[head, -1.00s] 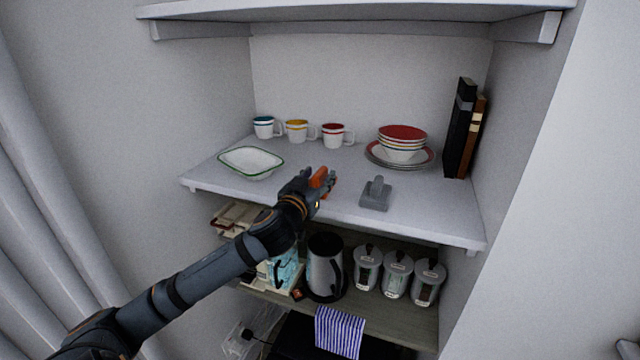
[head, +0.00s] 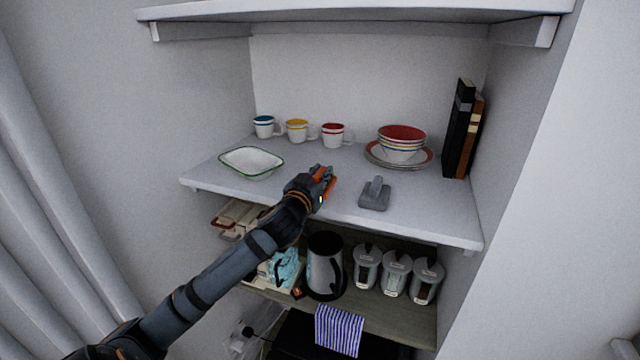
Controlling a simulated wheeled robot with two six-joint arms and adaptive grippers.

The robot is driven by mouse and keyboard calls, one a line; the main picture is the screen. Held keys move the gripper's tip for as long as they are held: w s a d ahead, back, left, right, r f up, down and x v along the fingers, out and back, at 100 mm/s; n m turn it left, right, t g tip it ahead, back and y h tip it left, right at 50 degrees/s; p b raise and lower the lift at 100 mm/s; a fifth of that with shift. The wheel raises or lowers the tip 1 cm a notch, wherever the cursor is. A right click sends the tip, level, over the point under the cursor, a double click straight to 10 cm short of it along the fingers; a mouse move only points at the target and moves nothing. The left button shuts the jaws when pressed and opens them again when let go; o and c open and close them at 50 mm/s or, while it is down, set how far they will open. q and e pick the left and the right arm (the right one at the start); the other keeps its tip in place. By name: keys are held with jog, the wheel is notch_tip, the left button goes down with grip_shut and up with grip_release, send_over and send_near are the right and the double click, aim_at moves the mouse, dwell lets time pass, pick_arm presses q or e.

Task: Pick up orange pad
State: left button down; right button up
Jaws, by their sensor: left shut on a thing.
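The orange pad (head: 330,188) is at the front middle of the white shelf, mostly hidden behind my left gripper. Only bits of orange show beside the fingers. My left gripper (head: 325,177) reaches in from the lower left and is shut on the orange pad. I cannot tell whether the pad touches the shelf. My right gripper is not in view.
A grey pad with an upright handle (head: 374,197) stands close to the right. A white dish (head: 251,161) is at the left. Mugs (head: 297,131), stacked bowls (head: 402,143) and books (head: 460,128) stand behind. Another shelf (head: 350,13) hangs above.

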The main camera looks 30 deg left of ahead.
aim_at(321, 170)
pick_arm(q)
jog(key=shift+r, duration=0.1)
notch_tip(321, 170, up, 10)
jog(key=shift+f+b, duration=0.1)
jog(key=shift+b, duration=0.6)
jog(key=c, duration=1.7)
grip_release()
jog(key=shift+c, duration=0.2)
grip_shut()
